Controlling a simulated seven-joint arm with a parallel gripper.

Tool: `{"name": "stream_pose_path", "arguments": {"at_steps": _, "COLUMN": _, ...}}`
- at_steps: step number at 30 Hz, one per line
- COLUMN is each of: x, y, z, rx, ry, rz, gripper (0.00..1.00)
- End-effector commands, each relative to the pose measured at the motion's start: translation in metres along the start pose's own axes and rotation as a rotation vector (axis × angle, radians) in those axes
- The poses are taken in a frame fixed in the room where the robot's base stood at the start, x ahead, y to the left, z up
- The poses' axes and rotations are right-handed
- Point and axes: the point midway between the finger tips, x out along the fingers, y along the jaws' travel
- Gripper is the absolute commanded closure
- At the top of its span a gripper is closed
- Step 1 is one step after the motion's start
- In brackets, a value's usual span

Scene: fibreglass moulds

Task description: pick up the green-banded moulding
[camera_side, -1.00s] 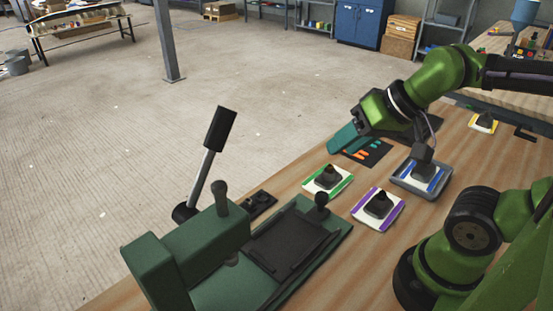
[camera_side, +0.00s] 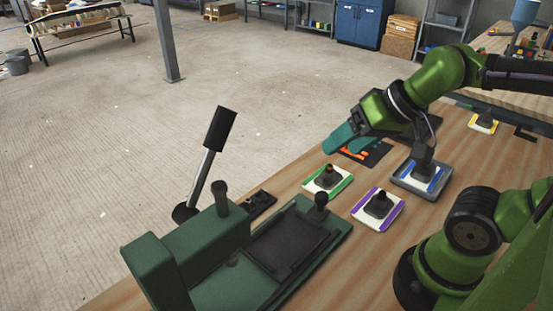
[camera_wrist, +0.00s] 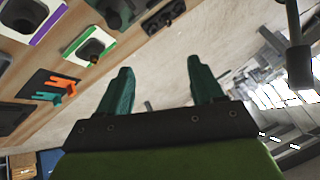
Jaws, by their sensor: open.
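The green-banded moulding (camera_side: 341,187) is a white plate with green edge strips and a dark raised block. It lies on the wooden bench in the side view, and shows in the wrist view (camera_wrist: 78,57) at upper left. My gripper (camera_side: 336,141) is above the bench, behind and above the moulding and apart from it. Its teal fingers (camera_wrist: 161,92) are spread in the wrist view with nothing between them.
A purple-banded moulding (camera_side: 359,213) lies beside the green one. A blue-banded one (camera_side: 435,186) sits in a grey tray (camera_side: 402,184); a yellow-banded one (camera_side: 481,129) is farther back. A green press (camera_side: 328,244) with a tall lever (camera_side: 205,170) stands in front.

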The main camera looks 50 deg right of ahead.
Motion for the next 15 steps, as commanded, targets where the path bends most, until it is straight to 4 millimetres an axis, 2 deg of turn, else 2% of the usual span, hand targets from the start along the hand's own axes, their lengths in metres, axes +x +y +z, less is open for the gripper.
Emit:
{"name": "stream_pose_path", "arguments": {"at_steps": 2, "x": 0.0, "y": 0.003, "z": -0.002, "rx": 0.013, "ry": 0.003, "rz": 0.009, "gripper": 0.34}}
{"name": "stream_pose_path", "arguments": {"at_steps": 5, "x": 0.011, "y": 0.023, "z": -0.006, "rx": 0.084, "ry": -0.026, "rz": 0.064, "gripper": 0.34}}
{"name": "stream_pose_path", "arguments": {"at_steps": 10, "x": 0.039, "y": 0.083, "z": -0.021, "rx": 0.365, "ry": -0.14, "rz": 0.185, "gripper": 0.34}}
{"name": "stream_pose_path", "arguments": {"at_steps": 15, "x": 0.06, "y": 0.146, "z": -0.021, "rx": 0.754, "ry": -0.305, "rz": 0.234, "gripper": 0.34}}
